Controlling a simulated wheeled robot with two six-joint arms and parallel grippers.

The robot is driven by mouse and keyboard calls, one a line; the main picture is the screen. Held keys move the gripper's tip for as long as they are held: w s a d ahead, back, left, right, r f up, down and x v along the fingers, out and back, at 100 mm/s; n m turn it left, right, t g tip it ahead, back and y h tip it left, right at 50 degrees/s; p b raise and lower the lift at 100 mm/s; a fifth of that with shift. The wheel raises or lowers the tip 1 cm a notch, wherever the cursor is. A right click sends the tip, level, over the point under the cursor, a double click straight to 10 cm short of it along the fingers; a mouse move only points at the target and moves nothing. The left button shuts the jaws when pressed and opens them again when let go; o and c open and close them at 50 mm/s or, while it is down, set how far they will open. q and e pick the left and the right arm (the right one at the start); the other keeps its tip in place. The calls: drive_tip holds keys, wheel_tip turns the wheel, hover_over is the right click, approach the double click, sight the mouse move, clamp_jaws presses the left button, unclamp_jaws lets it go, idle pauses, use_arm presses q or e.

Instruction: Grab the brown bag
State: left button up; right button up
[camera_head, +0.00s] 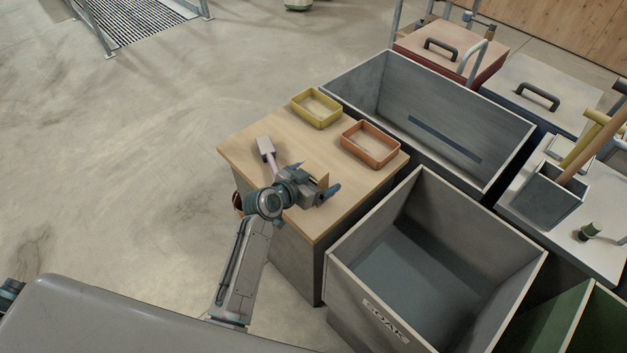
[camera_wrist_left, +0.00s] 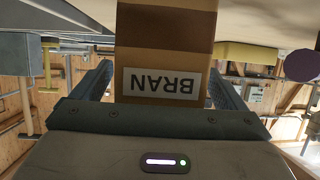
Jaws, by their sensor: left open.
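The brown bag (camera_head: 317,172) stands on the wooden tabletop, partly hidden behind my left gripper (camera_head: 318,187). In the left wrist view, the bag (camera_wrist_left: 163,45) shows upside down with a white label reading BRAN. It sits between the two fingers of my left gripper (camera_wrist_left: 160,88), with a finger on each side. The gripper is open, and I see a gap between the bag and each finger. My right gripper is not in view.
A scoop (camera_head: 265,148), a yellow tray (camera_head: 317,109) and an orange tray (camera_head: 371,146) share the wooden table (camera_head: 340,213). Deep grey bins stand to the right, one labelled OAK (camera_head: 385,318). Open floor lies to the left.

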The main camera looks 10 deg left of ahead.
use_arm(q)
drive_tip(key=shift+w+d+f, duration=0.15)
drive_tip(key=shift+w+f, duration=0.05)
drive_tip(key=shift+w, duration=0.1)
drive_tip(key=shift+c, duration=0.4)
drive_tip(key=c, duration=1.1)
drive_tip(key=shift+r, duration=0.2)
